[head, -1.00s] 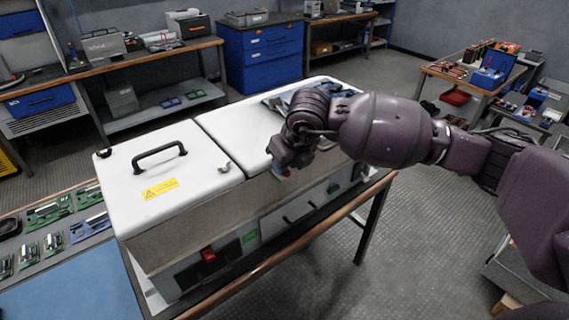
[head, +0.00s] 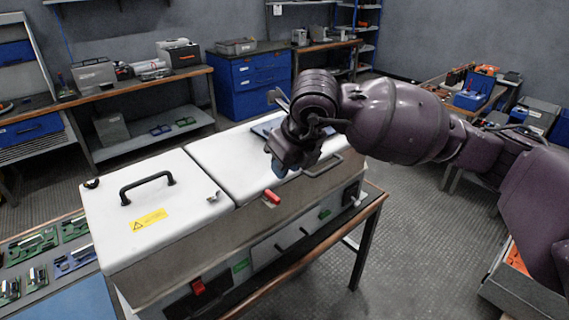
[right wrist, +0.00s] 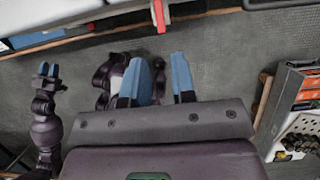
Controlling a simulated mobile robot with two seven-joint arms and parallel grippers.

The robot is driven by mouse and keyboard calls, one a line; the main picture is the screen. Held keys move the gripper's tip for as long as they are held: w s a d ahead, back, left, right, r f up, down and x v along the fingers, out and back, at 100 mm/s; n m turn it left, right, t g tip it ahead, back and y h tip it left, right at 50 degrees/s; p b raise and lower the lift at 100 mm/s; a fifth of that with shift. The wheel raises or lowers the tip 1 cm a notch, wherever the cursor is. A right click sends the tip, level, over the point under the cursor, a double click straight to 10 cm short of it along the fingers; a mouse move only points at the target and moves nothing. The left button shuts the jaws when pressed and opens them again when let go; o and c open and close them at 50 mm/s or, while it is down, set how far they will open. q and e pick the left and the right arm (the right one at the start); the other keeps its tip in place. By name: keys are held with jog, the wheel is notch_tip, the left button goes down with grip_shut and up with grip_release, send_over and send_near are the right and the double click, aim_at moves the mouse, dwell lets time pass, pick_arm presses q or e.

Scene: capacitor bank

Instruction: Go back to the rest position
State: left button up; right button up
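My right gripper (head: 283,168) is raised in front of the right-hand lid of the white cabinet (head: 150,235). Its two blue fingers (right wrist: 157,82) stand apart with nothing between them in the right wrist view. A red lever (head: 273,197) on the cabinet's front edge is just below and apart from the gripper. It also shows at the top of the right wrist view (right wrist: 158,15). My left gripper (right wrist: 48,70) shows small at the left of the right wrist view, its blue fingertips apart and empty. It is outside the head view.
A workbench with green circuit boards (head: 35,245) stands at the left. A blue drawer unit (head: 250,80) is at the back. An open bin with orange contents (head: 518,262) stands at the lower right. The floor (head: 420,240) between cabinet and bin is clear.

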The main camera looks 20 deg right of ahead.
jog(key=s+a+f+m+g+y, duration=0.2)
jog(key=s+a+f+g+y, duration=0.35)
jog(key=s+a+y, duration=0.6)
jog(key=w+d+f+m+t+h, duration=0.1)
jog(key=d+f+m+t+h, duration=0.1)
jog(key=d+f+m+t, duration=0.5)
jog(key=w+d+f+m+t+h, duration=0.15)
jog(key=m+t, duration=0.45)
jog(key=m, duration=0.6)
jog(key=d+f+m+t+h, duration=0.35)
jog(key=d+m+t, duration=0.2)
jog(key=m, duration=0.35)
jog(key=s+d+f+m+g+h, duration=0.3)
jog(key=s+f, duration=0.3)
jog(key=f, duration=0.2)
jog(key=s+d+f+m+g+h, duration=0.2)
jog(key=s+f+m, duration=0.4)
jog(key=f, duration=0.3)
jog(key=shift+s+d+f+g+h, duration=0.2)
jog(key=shift+s+d+g+h, duration=0.25)
jog(key=shift+d+h, duration=0.35)
jog(key=shift+d, duration=0.1)
